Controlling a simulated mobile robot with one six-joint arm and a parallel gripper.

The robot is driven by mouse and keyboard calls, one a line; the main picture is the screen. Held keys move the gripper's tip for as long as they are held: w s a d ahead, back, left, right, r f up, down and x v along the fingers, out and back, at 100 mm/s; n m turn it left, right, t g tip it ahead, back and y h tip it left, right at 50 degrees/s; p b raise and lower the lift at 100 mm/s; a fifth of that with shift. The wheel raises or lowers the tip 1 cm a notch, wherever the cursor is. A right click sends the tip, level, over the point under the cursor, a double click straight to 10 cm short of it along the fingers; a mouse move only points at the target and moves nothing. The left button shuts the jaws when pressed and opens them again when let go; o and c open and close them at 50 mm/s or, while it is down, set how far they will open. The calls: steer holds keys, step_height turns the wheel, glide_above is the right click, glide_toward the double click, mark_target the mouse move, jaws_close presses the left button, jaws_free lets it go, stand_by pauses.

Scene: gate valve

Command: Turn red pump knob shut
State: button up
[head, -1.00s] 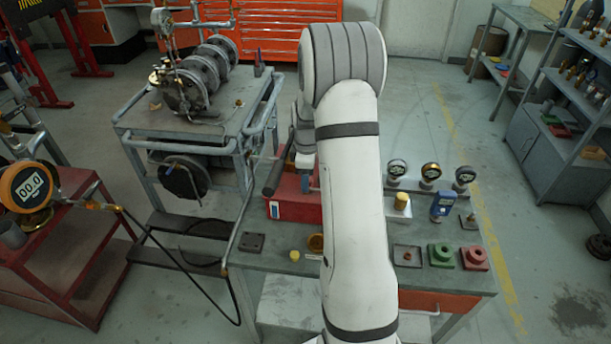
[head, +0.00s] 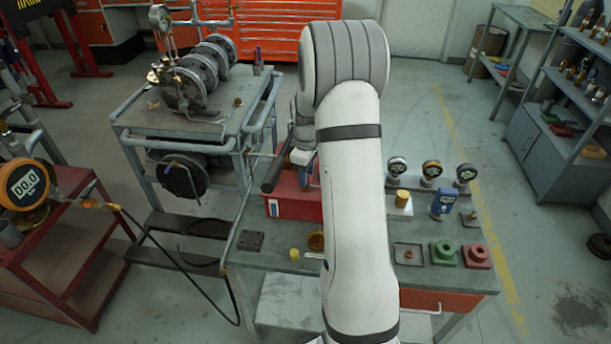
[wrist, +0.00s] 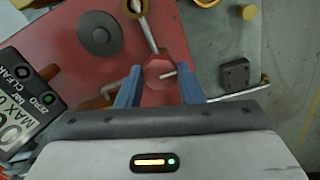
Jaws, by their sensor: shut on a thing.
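The red pump (head: 283,207) stands on the workbench in the head view, partly hidden by my arm. Its red top (wrist: 60,35) fills the left of the wrist view. The small faceted red knob (wrist: 157,68) shows there, with a short metal pin and a metal rod beside it. My gripper (wrist: 160,78) is shut on the red knob, with one blue finger on each side of it. In the head view my gripper is mostly hidden behind my arm.
A digital gauge (wrist: 28,100) is close to my left finger in the wrist view. A dark round cap (wrist: 100,34) and a brass fitting (wrist: 134,8) are above. A dark block (wrist: 235,72) lies at right. Gauges (head: 431,170) stand at the bench's right.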

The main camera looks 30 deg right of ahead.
steer(key=o, duration=1)
steer(key=shift+c, duration=0.2)
steer(key=shift+r, duration=0.15)
step_height(320, 180, up, 8)
steer(key=shift+f+b, duration=0.2)
steer(key=shift+b, duration=0.35)
